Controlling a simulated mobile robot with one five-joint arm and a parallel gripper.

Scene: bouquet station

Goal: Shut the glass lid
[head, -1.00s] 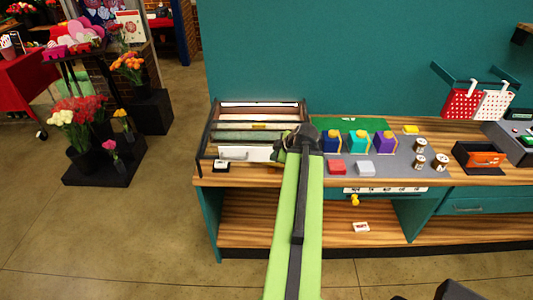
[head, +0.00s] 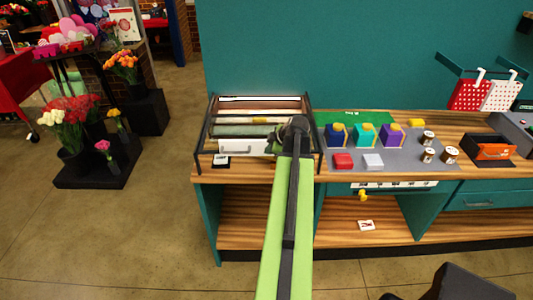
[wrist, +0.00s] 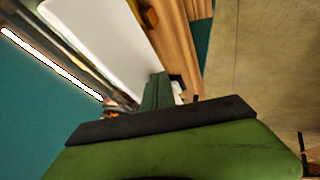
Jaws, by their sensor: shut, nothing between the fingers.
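The glass lid belongs to a dark-framed case (head: 204,140) at the left end of the wooden bench. Its clear pane is hard to make out, so I cannot tell its exact angle. Several wrapping rolls (head: 245,130) lie inside, with a white panel (head: 230,147) at the front. My gripper (head: 277,140) is shut and empty at the case's right front part, partly hidden by my arm. In the wrist view my gripper (wrist: 157,88) points along a white panel (wrist: 100,40); contact with the lid cannot be told.
Coloured boxes (head: 364,134) and small jars (head: 428,137) stand on a grey mat right of the case. A small black-edged card (head: 221,162) lies at the case's front left. A teal wall (head: 350,60) rises behind. Open floor (head: 130,230) lies at left.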

